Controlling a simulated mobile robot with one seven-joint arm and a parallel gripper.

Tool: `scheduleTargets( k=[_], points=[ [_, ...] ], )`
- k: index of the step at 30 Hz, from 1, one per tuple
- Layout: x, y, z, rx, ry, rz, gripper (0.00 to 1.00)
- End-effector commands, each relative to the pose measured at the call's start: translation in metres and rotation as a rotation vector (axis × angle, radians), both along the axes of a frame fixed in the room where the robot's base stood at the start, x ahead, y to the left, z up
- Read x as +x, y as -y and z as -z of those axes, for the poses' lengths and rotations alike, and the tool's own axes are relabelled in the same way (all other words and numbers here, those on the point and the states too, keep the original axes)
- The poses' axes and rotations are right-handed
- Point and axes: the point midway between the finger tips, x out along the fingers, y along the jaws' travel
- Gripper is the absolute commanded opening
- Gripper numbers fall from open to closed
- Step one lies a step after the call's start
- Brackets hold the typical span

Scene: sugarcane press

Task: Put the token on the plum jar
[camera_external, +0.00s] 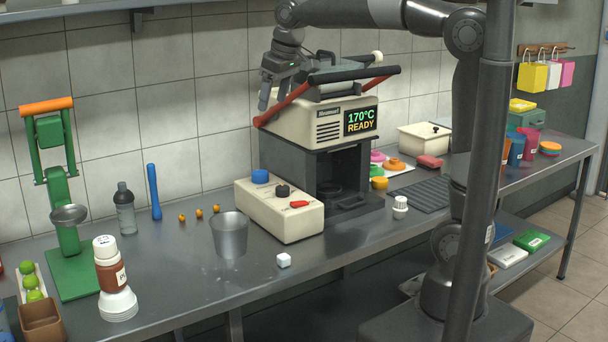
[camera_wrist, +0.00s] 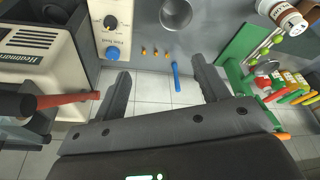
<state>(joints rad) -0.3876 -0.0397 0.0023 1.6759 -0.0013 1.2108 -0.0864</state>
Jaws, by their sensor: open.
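My gripper (camera_external: 268,98) is high near the tiled wall, left of the press machine's top. In the wrist view, its two fingers (camera_wrist: 162,80) are wide apart with nothing between them. I cannot tell for sure which container is the plum jar. A brown jar with a white lid (camera_external: 110,276) stands at the front left, on a white stepped base; a brown jar also shows in the wrist view (camera_wrist: 283,14). Magenta and blue cups stand at the far right.
The press machine (camera_external: 300,124) reads 170°C READY, with a red-ended lever beside my gripper. A control box (camera_external: 270,215), metal cup (camera_external: 229,238), blue stick (camera_external: 154,192), dark bottle (camera_external: 125,210) and green hand press (camera_external: 60,195) stand on the counter. The front middle has free room.

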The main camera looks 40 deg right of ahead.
Motion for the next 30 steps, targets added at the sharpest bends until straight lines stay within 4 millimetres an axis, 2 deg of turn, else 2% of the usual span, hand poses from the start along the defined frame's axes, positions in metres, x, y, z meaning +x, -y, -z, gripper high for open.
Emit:
scheduleTargets(
  k=[1,6,11,15,21,24,30],
  points=[
    [-0.015,0.022,0.0,0.007,0.013,0.037,0.68],
    [-0.062,0.08,0.015,0.028,0.059,0.152,0.68],
    [-0.112,0.125,0.04,0.046,0.101,0.26,0.68],
    [-0.154,0.155,0.068,0.059,0.139,0.351,0.68],
    [-0.195,0.178,0.104,0.069,0.177,0.441,0.68],
    [-0.205,0.182,0.113,0.072,0.187,0.462,0.68],
    [-0.208,0.184,0.118,0.073,0.189,0.47,0.68]
  ],
)
